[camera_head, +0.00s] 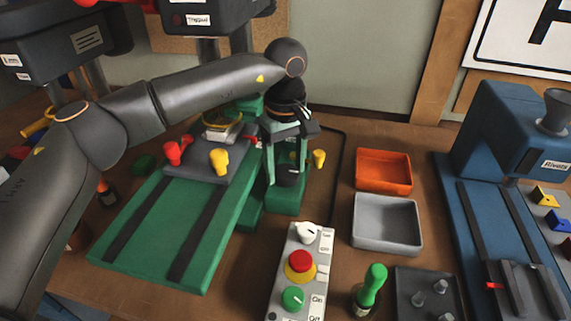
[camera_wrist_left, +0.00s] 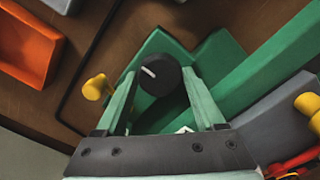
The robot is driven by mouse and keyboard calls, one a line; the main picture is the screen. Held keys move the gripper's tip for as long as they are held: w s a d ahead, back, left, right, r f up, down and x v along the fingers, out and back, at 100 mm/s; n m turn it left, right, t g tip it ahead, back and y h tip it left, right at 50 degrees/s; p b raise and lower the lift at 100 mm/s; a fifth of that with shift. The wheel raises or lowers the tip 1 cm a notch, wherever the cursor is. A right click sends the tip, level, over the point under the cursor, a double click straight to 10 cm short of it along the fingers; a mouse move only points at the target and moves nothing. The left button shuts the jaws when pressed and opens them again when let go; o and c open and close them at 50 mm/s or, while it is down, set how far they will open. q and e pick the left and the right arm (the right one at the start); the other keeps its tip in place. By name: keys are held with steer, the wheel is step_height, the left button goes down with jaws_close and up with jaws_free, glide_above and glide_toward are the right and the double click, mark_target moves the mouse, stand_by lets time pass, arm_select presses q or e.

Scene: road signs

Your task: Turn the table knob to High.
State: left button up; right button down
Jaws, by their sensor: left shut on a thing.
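A black round knob (camera_wrist_left: 160,76) with a short white pointer line sits on the green machine base in the left wrist view. Its pointer is toward the upper left of that view. My left gripper (camera_wrist_left: 160,72) has its two green fingers on either side of the knob, shut on it. In the head view my left gripper (camera_head: 287,165) points down at the green machine (camera_head: 283,202), and its fingers largely hide the knob. No High or Low marking can be read. My right gripper is not in view.
A grey control box (camera_head: 297,270) with a white knob, a red button and a green knob stands in front. Orange (camera_head: 383,171) and grey (camera_head: 387,222) trays lie to the right. Yellow (camera_head: 219,160) and red (camera_head: 176,152) handles are close to my left gripper.

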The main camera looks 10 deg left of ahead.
mark_target(285, 172)
arm_select(q)
steer(key=o, duration=1.3)
steer(key=shift+o, duration=0.2)
steer(key=n+b, duration=0.1)
steer(key=n, duration=0.1)
steer(key=n+b, duration=0.2)
steer(key=shift+f+n, duration=0.2)
steer(key=shift+n, duration=0.1)
steer(key=n+b, duration=0.3)
steer(key=shift+f, duration=0.1)
step_height(285, 172, up, 13)
steer(key=p, duration=0.3)
steer(key=shift+s, duration=0.1)
